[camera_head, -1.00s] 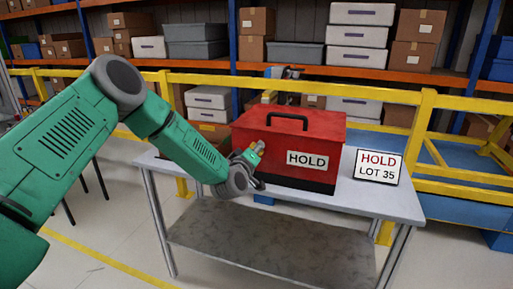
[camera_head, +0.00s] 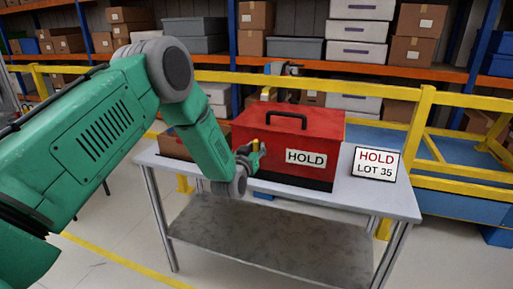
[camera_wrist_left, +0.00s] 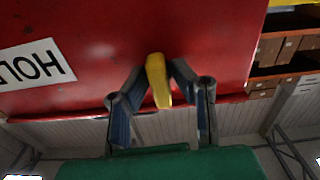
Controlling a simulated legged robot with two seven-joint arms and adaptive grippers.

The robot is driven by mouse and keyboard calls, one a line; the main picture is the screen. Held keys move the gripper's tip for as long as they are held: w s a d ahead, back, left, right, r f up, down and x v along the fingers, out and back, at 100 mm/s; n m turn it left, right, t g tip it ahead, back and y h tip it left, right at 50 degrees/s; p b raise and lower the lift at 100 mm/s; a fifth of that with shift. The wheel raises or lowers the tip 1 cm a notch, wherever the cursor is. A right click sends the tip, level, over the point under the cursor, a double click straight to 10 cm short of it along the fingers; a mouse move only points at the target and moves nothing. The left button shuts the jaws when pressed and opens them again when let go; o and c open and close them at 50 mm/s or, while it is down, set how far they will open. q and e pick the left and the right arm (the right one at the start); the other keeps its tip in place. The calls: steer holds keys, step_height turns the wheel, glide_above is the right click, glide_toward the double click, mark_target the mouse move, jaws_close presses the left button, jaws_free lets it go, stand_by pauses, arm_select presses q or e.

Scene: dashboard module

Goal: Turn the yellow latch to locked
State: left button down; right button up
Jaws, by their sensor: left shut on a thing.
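The red box (camera_head: 320,131) with a black handle and a HOLD label stands on the grey table. The yellow latch (camera_head: 254,145) is on its front face, left of the label, and looks about upright. My left gripper (camera_head: 253,154) is at the latch, shut on it. In the left wrist view, the latch (camera_wrist_left: 159,82) sits between the two fingertips (camera_wrist_left: 158,72) against the red face, slightly tilted. The fingers partly hide it in the head view. My right gripper does not show.
A HOLD LOT 35 sign (camera_head: 376,163) stands at the right of the table (camera_head: 390,200). A brown box (camera_head: 185,142) is at the table's left, partly behind my arm. Yellow railing (camera_head: 395,90) and loaded shelves are behind.

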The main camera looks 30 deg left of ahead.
arm_select(q)
steer(key=shift+s+f+m, duration=0.2)
steer(key=shift+f+m, duration=0.25)
steer(key=shift+m, duration=0.05)
steer(key=c, duration=1.5)
jaws_free()
steer(key=shift+c, duration=0.2)
steer(key=shift+w+r, duration=0.15)
steer(key=v, duration=1.2)
steer(key=shift+a, duration=0.15)
